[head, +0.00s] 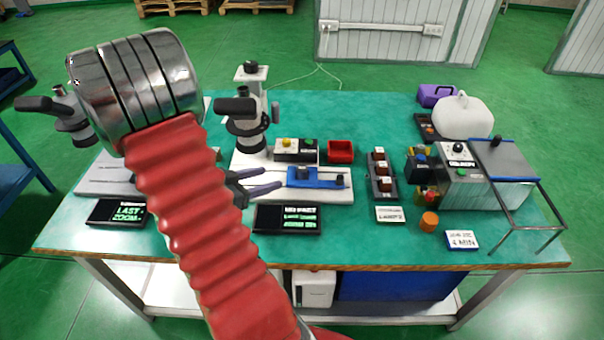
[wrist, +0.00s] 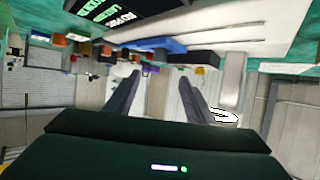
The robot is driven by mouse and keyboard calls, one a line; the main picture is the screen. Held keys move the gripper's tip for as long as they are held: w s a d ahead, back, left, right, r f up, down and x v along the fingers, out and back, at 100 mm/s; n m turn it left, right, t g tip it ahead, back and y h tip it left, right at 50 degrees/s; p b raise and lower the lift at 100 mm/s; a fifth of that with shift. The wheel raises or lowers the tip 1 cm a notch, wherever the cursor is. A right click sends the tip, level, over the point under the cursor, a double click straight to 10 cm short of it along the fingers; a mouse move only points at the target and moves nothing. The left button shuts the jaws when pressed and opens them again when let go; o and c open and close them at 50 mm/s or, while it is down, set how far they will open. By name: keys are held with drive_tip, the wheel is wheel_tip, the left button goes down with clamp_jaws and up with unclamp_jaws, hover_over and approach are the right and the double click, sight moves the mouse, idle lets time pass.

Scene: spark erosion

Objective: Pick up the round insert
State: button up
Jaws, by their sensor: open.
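I cannot pick out the round insert with certainty in either view. A small orange-brown cylinder (head: 429,221) stands upright near the table's front right, but I cannot tell whether it is the insert. My gripper (head: 281,177) is open over the front middle of the table, its dark fingers pointing right at the blue fixture (head: 325,180). In the wrist view, which looks upside down, the gripper (wrist: 158,76) shows two spread fingers with nothing between them. The blue fixture (wrist: 160,44) is there beyond the fingertips. My red arm hides part of the table's left.
A microscope (head: 248,115) stands behind my gripper, close to the arm. A red tray (head: 340,151), a dark rack with brown blocks (head: 381,175) and a grey control box (head: 462,176) with a wire frame stand to the right. A black display (head: 287,219) lies at the front.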

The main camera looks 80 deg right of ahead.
drive_tip(key=shift+d, duration=0.1)
approach(299, 170)
drive_tip(key=shift+x, duration=2.2)
drive_tip(key=shift+x, duration=2.6)
drive_tip(key=shift+c, duration=0.6)
clamp_jaws()
